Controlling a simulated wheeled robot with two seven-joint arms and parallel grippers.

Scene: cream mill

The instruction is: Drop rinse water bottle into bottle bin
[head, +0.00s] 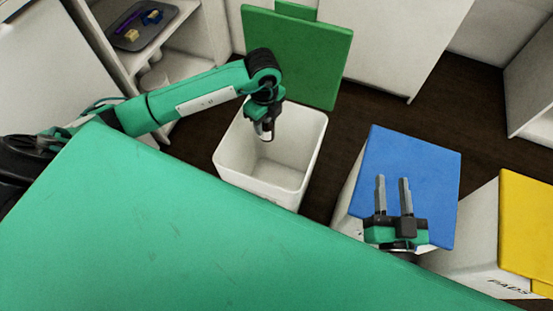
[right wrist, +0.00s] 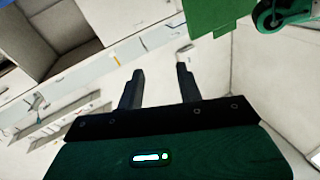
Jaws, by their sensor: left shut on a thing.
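My left gripper (head: 265,128) hangs over the open white bottle bin (head: 230,172), inside the outline of its mouth. It is shut on a small pale thing, likely the rinse water bottle (head: 267,138). Only a little of it shows below the dark fingers, and the rest is hidden. The bin's green lid (head: 297,55) stands raised behind it. The visible part of the bin's inside looks empty. My right gripper (head: 393,182) is open and empty, in front of the blue lid. Its two spread fingers also show in the right wrist view (right wrist: 158,78).
Right of the open bin stand a bin with a shut blue lid (head: 415,165) and one with a yellow lid (head: 528,220). A shelf at the upper left holds a grey tray (head: 125,40) with small items. Dark floor (head: 345,150) shows between the bins.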

